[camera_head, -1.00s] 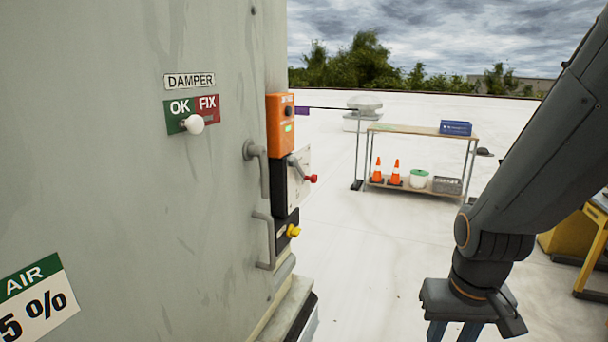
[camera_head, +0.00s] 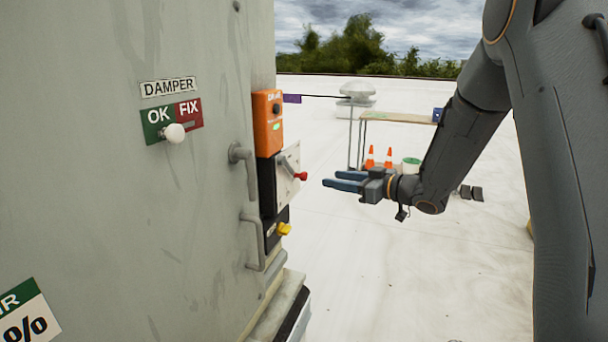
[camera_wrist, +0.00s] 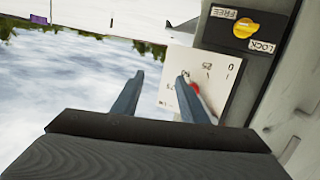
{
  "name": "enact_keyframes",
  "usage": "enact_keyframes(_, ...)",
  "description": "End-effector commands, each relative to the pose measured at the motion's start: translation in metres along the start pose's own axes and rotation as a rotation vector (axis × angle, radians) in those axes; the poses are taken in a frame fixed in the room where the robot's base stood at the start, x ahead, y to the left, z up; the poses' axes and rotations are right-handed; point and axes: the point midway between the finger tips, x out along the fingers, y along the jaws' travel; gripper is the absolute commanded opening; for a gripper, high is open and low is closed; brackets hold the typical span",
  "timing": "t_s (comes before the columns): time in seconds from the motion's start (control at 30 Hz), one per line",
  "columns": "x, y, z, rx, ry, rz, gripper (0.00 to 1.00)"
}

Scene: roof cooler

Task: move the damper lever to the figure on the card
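The damper lever (camera_head: 291,167) has a red knob (camera_head: 301,176) and sits on a white scale plate (camera_head: 284,185) on the cabinet's side. The wrist view shows the plate (camera_wrist: 205,68) upside down with figures such as 0 and 25; the red knob (camera_wrist: 195,88) is partly hidden behind a finger. The card (camera_head: 27,312) on the cabinet front is cut off, with a percent sign showing and its figure out of view. My gripper (camera_head: 333,180) is open and empty, fingers pointing left towards the lever, apart from the knob. It also shows in the wrist view (camera_wrist: 160,85).
A yellow knob (camera_head: 284,229) sits below the plate; the wrist view shows it (camera_wrist: 247,26) between FREE and LOCK labels. An orange box (camera_head: 267,124) is above the lever. Grey handles (camera_head: 247,165) stick out at left. A shelf table (camera_head: 398,118) stands behind; open roof lies between.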

Motion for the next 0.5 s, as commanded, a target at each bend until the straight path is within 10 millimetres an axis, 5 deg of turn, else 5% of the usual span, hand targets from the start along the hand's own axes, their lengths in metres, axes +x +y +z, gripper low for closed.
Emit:
enact_keyframes(0.2, -0.004, -0.036, -0.012, 0.020, 0.136, -0.269, 0.40)
enact_keyframes(0.5, 0.012, -0.054, -0.019, 0.031, 0.163, -0.337, 0.40)
